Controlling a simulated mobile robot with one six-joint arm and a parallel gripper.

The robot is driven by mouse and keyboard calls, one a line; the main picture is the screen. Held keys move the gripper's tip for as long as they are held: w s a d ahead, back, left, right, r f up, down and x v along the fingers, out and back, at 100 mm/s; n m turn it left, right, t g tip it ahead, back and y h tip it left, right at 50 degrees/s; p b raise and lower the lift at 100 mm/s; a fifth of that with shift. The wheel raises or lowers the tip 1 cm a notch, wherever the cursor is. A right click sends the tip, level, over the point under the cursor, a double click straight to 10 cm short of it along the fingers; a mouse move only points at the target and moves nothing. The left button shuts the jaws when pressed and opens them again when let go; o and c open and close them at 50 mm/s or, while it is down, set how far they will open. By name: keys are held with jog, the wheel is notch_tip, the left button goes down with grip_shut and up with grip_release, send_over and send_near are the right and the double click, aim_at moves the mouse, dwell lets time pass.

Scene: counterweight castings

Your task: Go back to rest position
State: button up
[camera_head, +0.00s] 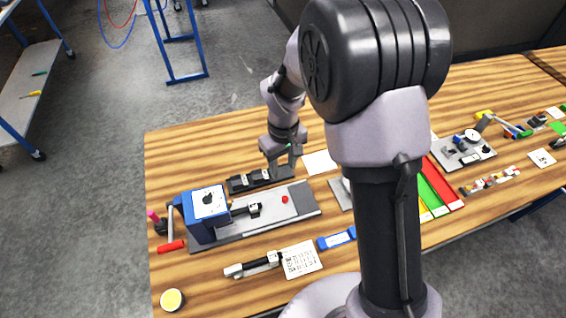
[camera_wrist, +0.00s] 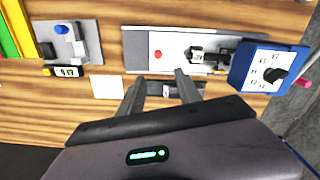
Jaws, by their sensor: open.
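My gripper (camera_head: 284,160) is over the wooden table (camera_head: 170,143) in the head view, close to a black holder strip (camera_head: 240,184) behind the blue-headed fixture. In the wrist view my gripper (camera_wrist: 160,84) has its two fingers apart, with nothing held between them. A dark block with white marks (camera_wrist: 160,89) shows beyond and between the fingers. I cannot tell whether the fingertips touch the strip. A large part of my arm covers the middle of the table in the head view.
A blue-headed fixture (camera_head: 209,206) with a grey base stands in front of my gripper. Green and red strips (camera_head: 437,188) and a dial gauge plate (camera_head: 466,148) are to the right.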

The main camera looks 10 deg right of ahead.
jog(key=s+d+r+m+t+y+b, duration=0.1)
jog(key=s+d+r+m+t+b, duration=0.25)
jog(key=s+b, duration=0.55)
jog(key=s+f+m+t+y+b, duration=0.1)
jog(key=s+f+m+t+b, duration=0.1)
jog(key=s+m+b, duration=0.4)
jog(key=s+b, duration=0.5)
jog(key=s, duration=0.1)
jog(key=shift+d+b, duration=0.2)
jog(key=shift+b, duration=0.15)
